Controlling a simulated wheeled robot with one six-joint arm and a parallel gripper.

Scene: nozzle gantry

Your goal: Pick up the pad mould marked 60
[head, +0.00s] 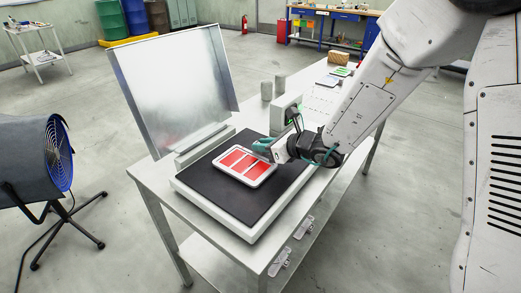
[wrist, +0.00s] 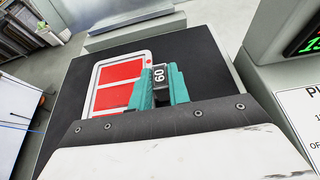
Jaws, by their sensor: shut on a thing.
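The pad mould (head: 243,165) is a white tray with red panels, on a black bed in the head view. In the head view my gripper (head: 265,147) is at the mould's right end. I cannot tell whether the mould is clear of the bed. The fingers partly hide the mould's right end.
The black bed (head: 225,194) has a pale raised rim, and a metal lid (head: 175,85) stands open behind it. A unit with a green display (head: 288,110) is just behind my gripper. A fan (head: 45,160) stands left of the table.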

